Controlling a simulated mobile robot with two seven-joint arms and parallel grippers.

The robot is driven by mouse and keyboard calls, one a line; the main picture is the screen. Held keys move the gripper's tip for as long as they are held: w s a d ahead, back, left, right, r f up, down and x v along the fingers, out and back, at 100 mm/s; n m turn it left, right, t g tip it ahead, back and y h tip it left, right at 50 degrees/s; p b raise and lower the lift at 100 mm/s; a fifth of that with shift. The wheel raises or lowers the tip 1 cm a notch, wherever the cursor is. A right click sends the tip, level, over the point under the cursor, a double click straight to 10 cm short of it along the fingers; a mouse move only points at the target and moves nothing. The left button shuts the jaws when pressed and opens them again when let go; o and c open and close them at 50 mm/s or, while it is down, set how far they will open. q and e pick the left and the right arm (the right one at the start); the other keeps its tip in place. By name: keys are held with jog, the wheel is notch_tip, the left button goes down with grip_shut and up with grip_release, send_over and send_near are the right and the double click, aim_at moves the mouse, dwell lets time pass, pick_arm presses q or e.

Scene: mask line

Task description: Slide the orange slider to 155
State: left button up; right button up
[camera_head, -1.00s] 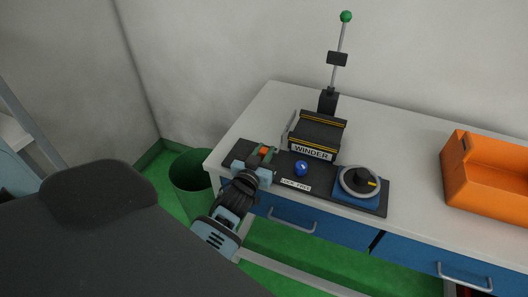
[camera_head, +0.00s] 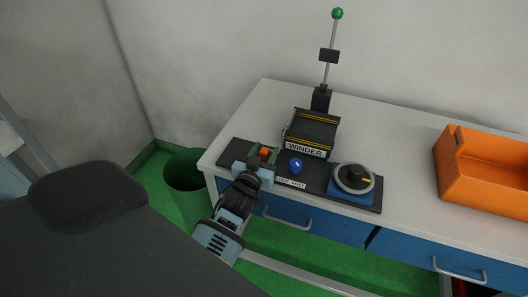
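The orange slider (camera_head: 265,151) is a small block on the left part of a black panel (camera_head: 312,188) on the bench. My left gripper (camera_head: 261,157) is at the slider, with its fingers around or beside it; the gap between them and any contact are too small to tell. The scale and its numbers, including 155, cannot be read here. My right gripper is not in view.
The panel also carries a blue knob (camera_head: 295,164) and a round dial (camera_head: 355,178). Behind stand a black WINDER box (camera_head: 311,131) and a lever with a green ball (camera_head: 337,13). An orange bin (camera_head: 487,168) is at right. A green waste bin (camera_head: 183,171) stands beside the bench (camera_head: 405,150).

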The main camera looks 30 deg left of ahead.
pick_arm(q)
jog(key=shift+s, duration=0.15)
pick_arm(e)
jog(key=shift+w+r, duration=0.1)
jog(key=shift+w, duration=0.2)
